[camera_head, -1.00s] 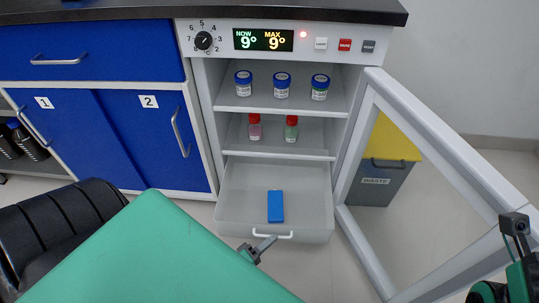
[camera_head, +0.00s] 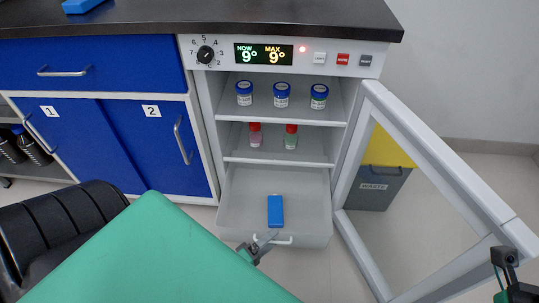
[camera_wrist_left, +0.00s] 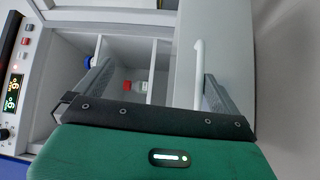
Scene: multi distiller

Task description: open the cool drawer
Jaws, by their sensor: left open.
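The cool drawer (camera_head: 228,222) is the pale bottom drawer of the open cooler. It is pulled out, and a blue box (camera_head: 275,210) lies inside. Its white handle (camera_head: 285,241) is on the front face. My left gripper (camera_head: 264,242) is at the left part of the handle. In the left wrist view its two fingers are apart, and the handle (camera_wrist_left: 198,75) shows close beside the right-hand finger. Contact cannot be told. My right gripper (camera_head: 506,262) is partly in view at the lower right edge, away from the drawer; its jaws are unclear.
The cooler door (camera_head: 450,165) stands open to the right. Blue-capped jars (camera_head: 281,96) and red-capped bottles (camera_head: 291,137) stand on the shelves above the drawer. A waste bin (camera_head: 376,186) is behind the door.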

